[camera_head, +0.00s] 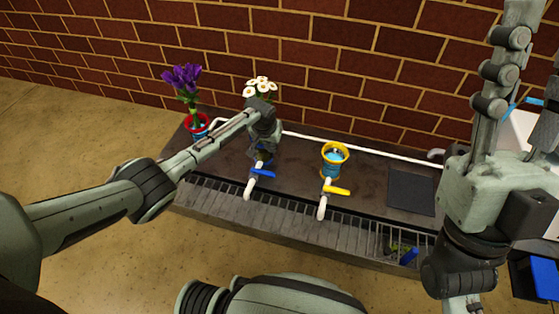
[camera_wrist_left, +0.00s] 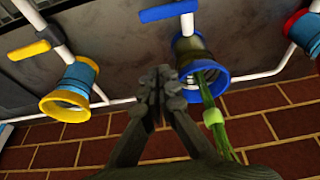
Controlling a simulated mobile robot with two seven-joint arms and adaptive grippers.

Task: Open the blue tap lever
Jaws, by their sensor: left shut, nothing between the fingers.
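The blue tap lever (camera_head: 263,172) sits on the left white tap (camera_head: 250,187) at the front of the dark counter. It also shows in the left wrist view (camera_wrist_left: 168,11), beside the mouth of a blue-rimmed vase (camera_wrist_left: 185,57) with green stems. My left gripper (camera_wrist_left: 160,88) is shut and empty in the wrist view, near that vase rim and apart from the lever. In the head view my left gripper (camera_head: 262,150) is just behind the lever and partly covers the vase and the white flowers' stems. My right arm stands large at the right edge; its jaw state is unclear.
A yellow tap lever (camera_head: 337,190) and a yellow-rimmed vase (camera_head: 333,160) are to the right. A red pot (camera_head: 196,127) with purple flowers (camera_head: 184,78) stands at the left. A grey drain grate (camera_head: 300,212) runs along the front; a brick wall (camera_head: 330,70) rises behind.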

